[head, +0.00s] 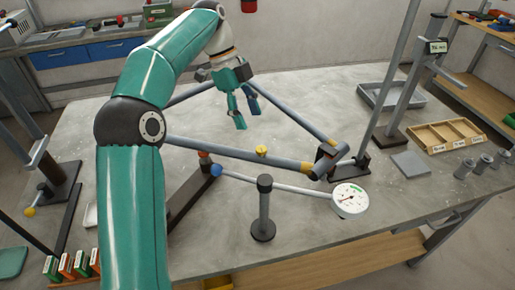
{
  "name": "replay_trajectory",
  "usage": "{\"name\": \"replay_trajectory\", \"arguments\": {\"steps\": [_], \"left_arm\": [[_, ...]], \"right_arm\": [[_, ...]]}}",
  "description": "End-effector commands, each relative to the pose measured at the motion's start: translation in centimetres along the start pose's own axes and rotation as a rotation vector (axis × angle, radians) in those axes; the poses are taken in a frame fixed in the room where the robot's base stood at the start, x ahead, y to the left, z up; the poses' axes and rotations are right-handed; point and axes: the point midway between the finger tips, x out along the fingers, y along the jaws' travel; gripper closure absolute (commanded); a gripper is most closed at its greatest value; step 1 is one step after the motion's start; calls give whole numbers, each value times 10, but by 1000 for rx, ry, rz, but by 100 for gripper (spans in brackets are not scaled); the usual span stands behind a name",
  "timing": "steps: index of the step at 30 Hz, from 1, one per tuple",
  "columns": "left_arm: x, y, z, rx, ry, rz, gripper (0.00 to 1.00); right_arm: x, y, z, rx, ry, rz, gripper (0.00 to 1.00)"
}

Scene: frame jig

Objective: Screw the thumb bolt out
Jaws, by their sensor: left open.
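A grey tube frame (225,152) is held above the grey table in a jig. A small yellow knob, which looks like the thumb bolt (262,150), stands on top of the frame's near tube, around its middle. How far it is screwed in cannot be told. My left gripper (247,115) hangs with its fingers pointing down, beyond the near tube and inside the frame's outline. It is open and empty, apart from the yellow knob, which lies nearer the camera and slightly right. My right gripper is not in view.
A white dial gauge (350,200) and a dark post (264,208) stand in front of the frame. A dark clamp stand (350,165) is at the frame's right corner. A wooden tray (446,135) and a grey tray (390,95) lie at right.

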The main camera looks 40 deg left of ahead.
Motion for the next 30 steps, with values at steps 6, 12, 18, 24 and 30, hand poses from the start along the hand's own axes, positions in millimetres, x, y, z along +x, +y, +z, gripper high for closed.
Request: {"name": "replay_trajectory", "arguments": {"steps": [6,12,18,24,30], "left_arm": [[46,0,-1,3,0,4,45],[73,-1,-1,3,0,2,45],[83,-1,-2,3,0,0,45],[84,-1,-2,3,0,0,45],[84,-1,-1,3,0,0,68]], "right_arm": [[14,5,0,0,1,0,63],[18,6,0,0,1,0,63],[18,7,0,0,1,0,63],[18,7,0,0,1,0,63],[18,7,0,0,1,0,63]]}}
